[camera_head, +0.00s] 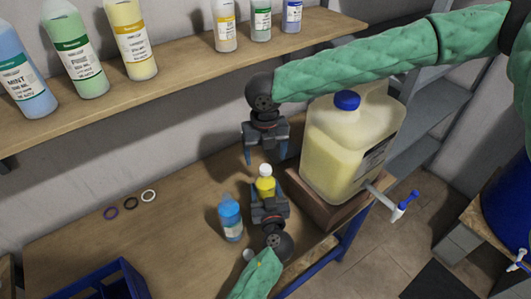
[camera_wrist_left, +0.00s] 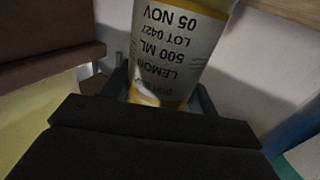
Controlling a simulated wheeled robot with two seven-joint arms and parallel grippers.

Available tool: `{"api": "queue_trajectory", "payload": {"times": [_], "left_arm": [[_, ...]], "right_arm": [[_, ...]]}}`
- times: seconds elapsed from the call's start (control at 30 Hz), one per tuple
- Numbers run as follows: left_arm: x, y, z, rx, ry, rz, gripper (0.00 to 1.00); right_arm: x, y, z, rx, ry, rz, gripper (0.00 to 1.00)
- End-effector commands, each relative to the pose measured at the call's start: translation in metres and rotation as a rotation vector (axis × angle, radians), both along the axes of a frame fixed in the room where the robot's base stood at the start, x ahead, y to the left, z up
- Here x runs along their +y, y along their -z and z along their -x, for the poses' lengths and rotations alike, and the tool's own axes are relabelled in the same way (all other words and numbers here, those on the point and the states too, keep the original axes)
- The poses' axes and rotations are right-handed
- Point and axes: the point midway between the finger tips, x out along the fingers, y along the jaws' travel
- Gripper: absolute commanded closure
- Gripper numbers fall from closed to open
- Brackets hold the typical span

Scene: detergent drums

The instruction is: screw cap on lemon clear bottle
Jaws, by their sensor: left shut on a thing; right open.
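The lemon bottle (camera_head: 266,184) stands upright with yellow contents, and a white cap (camera_head: 265,170) shows at its top. I cannot tell how tightly the cap sits. My left gripper (camera_head: 268,201) is shut around the bottle's body. In the left wrist view the bottle's label (camera_wrist_left: 175,50) reads LEMON, 500 ML, upside down, between the fingers. My right gripper (camera_head: 265,158) is open and empty just above and behind the cap, its blue fingers spread and pointing down.
A blue bottle (camera_head: 231,220) stands left of my left gripper. A large yellow drum (camera_head: 345,145) with a tap (camera_head: 400,207) is at the right. Several bottles line the shelf (camera_head: 180,80).

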Motion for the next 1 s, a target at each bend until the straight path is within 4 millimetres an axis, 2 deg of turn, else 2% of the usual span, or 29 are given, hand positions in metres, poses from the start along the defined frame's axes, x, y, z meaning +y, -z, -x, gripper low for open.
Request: {"api": "queue_trajectory", "payload": {"times": [0.23, 0.7, 0.8, 1.0], "left_arm": [[0.000, -0.001, 0.000, -0.001, 0.000, 0.001, 1.00], [0.000, -0.001, 0.000, -0.001, 0.000, 0.001, 1.00], [0.000, -0.001, 0.000, -0.001, 0.000, 0.001, 1.00], [0.000, -0.001, 0.000, -0.001, 0.000, 0.001, 1.00]], "right_arm": [[0.000, -0.013, -0.001, -0.001, 0.000, 0.000, 0.23], [0.001, -0.096, -0.001, 0.000, 0.000, -0.001, 0.23], [0.001, -0.108, -0.001, 0.000, 0.001, -0.001, 0.23], [0.000, -0.119, -0.001, 0.000, 0.000, 0.000, 0.23]]}}
